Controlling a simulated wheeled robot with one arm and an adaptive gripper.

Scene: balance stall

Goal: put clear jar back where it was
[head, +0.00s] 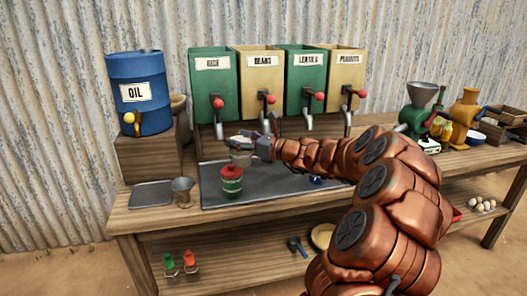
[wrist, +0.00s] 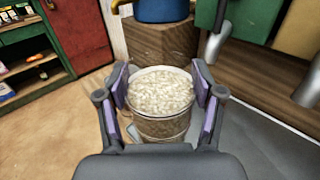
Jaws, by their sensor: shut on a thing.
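The clear jar (wrist: 160,105) is filled with pale grains and stands upright between the fingers of my gripper (wrist: 160,92) in the wrist view. My gripper is shut on it, with a finger pad on each side. In the head view the jar (head: 241,158) is partly hidden by my gripper (head: 248,143), above the grey mat (head: 260,190) below the dispensers. I cannot tell whether the jar's base touches anything.
A red-and-green canister (head: 231,182) stands on the mat just in front of the jar. A metal cup (head: 182,192) and a flat grey tray (head: 152,194) are to the left. The blue oil drum (head: 140,92) stands on a wooden block (head: 150,150). Dispenser spouts (head: 219,129) hang behind.

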